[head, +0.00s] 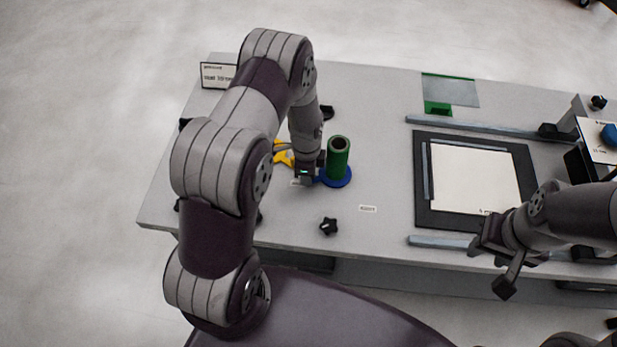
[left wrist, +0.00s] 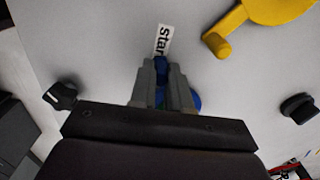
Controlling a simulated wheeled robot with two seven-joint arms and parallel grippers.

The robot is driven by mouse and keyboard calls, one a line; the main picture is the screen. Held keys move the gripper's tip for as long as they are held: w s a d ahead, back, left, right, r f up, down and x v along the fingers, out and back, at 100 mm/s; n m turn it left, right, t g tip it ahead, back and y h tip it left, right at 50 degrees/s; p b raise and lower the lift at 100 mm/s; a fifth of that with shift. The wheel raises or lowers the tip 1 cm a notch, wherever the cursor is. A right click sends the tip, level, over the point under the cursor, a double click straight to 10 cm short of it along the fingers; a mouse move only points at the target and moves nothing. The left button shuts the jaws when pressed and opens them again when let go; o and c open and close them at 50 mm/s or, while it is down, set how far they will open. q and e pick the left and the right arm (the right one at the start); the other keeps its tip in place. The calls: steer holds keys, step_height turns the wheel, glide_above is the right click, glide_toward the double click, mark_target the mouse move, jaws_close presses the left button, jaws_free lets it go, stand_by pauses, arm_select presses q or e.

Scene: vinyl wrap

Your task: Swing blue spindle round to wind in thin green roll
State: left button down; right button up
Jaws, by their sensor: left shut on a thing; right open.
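The green roll (head: 338,157) stands upright on the round blue spindle base (head: 341,181) at the left-middle of the table. My left gripper (head: 307,177) is at the left edge of the blue base, low over the table. In the left wrist view its fingers (left wrist: 163,80) are shut on a small blue part of the spindle (left wrist: 161,66), beside a label reading "Star". My right gripper (head: 493,262) is open and empty near the table's front edge at the right.
A yellow part (head: 283,154) lies behind my left gripper, with its handle showing in the left wrist view (left wrist: 217,45). A black knob (head: 328,226) is in front of the spindle. A black frame with a white sheet (head: 470,178) lies to the right, between grey bars (head: 470,126).

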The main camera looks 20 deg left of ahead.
arm_select(q)
steer(key=shift+w+a+m, duration=0.25)
steer(key=shift+w+m, duration=0.15)
steer(key=shift+w+a+r+b, duration=0.1)
steer(key=shift+w+a+b, duration=0.05)
steer(key=shift+b, duration=0.15)
steer(key=shift+w+a, duration=0.2)
steer(key=shift+w, duration=0.05)
steer(key=c, duration=1.1)
jaws_free()
steer(key=shift+s, duration=0.1)
step_height(320, 180, up, 13)
steer(key=b, duration=0.2)
steer(key=shift+f+b, duration=0.2)
steer(key=shift+b, duration=0.15)
